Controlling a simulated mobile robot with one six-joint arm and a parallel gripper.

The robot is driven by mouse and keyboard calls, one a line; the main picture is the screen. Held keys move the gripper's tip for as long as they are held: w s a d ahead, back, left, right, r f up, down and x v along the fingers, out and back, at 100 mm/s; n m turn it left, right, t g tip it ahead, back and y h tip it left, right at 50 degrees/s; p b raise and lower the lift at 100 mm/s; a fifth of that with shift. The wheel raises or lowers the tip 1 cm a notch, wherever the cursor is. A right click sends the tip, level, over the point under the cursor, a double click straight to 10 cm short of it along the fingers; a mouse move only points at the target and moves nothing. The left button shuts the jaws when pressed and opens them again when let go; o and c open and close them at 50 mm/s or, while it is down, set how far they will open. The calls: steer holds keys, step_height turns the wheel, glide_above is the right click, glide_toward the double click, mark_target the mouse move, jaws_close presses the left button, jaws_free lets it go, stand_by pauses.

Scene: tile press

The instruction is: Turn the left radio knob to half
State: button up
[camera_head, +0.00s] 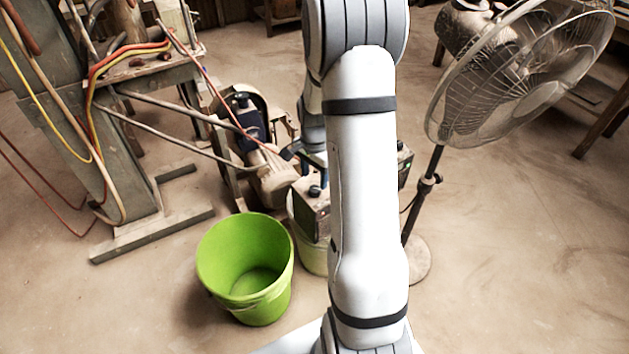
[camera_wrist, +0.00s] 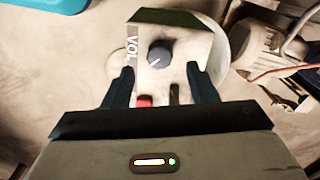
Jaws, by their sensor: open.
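My gripper (camera_wrist: 159,68) is open, with one finger on either side of the knob and a gap to each. I cannot tell its height above the knob. In the head view, the radio (camera_head: 312,222) stands partly behind my arm, with a dark knob (camera_head: 314,191) on its top. A second knob is not visible; I cannot tell which one this is.
A red button (camera_wrist: 144,101) and a dark slot lie on the panel below the knob. In the head view, a pale bucket (camera_head: 308,250) is under the radio. A green bucket (camera_head: 247,262) stands at left, a fan (camera_head: 520,75) at right, and machinery behind.

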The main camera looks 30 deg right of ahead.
mark_target(315, 189)
steer(key=shift+r, duration=1.6)
steer(key=s+a+r+n+t+p, duration=0.1)
steer(key=s+a+r+n+p, duration=0.3)
steer(key=r, duration=0.8)
steer(key=s+a+r+n+p, duration=0.5)
steer(key=s+r+p, duration=0.4)
steer(key=r, duration=0.3)
steer(key=s+a+r+n+t+p, duration=0.1)
steer(key=s+a+r+n+p, duration=0.4)
steer(key=r, duration=0.7)
steer(key=shift+s+a+t+p, duration=0.3)
steer(key=shift+s+p, duration=0.45)
steer(key=shift+p, duration=0.3)
